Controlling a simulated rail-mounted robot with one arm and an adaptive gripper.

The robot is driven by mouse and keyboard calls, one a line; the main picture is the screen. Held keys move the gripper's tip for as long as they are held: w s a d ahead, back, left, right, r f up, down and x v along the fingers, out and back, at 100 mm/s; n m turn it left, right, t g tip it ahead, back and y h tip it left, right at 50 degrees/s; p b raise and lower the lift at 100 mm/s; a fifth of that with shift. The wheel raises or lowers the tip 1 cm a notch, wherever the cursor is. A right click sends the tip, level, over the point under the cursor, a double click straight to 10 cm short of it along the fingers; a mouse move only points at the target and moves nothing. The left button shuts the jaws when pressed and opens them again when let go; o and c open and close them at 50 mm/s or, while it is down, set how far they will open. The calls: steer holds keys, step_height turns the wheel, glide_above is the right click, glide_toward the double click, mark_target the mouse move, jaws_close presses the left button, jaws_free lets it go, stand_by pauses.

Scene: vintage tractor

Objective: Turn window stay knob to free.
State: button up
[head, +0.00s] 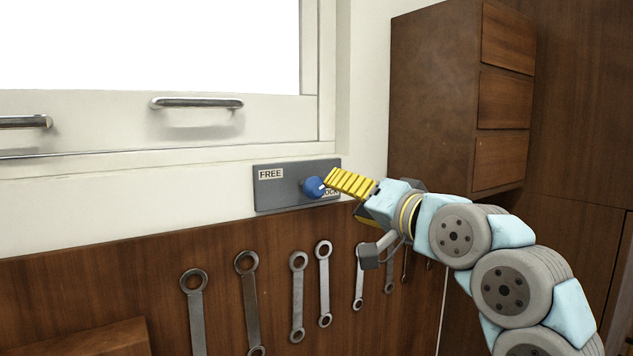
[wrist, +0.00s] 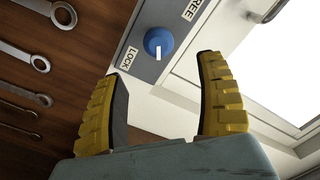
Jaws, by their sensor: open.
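The window stay knob is a round blue knob (head: 313,187) with a white mark, on a grey plate (head: 270,190) below the window. FREE is at the plate's upper left; LOCK is at its lower right, partly covered by my gripper. In the head view the white mark lies on the knob's right side, toward LOCK. My gripper (head: 334,178) has yellow ribbed fingers and comes from the right, close to the knob. In the wrist view my gripper (wrist: 163,68) is open and empty, and the knob (wrist: 158,43) sits just beyond the gap between the fingertips.
The white window frame (head: 110,120) has metal handles (head: 198,103) above the plate. Several wrenches (head: 248,290) hang on the wood panel below. A brown cabinet with drawers (head: 450,100) stands out at the right, above my arm.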

mark_target(320, 188)
steer(key=p+x, duration=0.2)
steer(key=x, duration=0.7)
steer(key=shift+w+a, duration=0.2)
steer(key=shift+w, duration=0.2)
steer(key=c, duration=1.2)
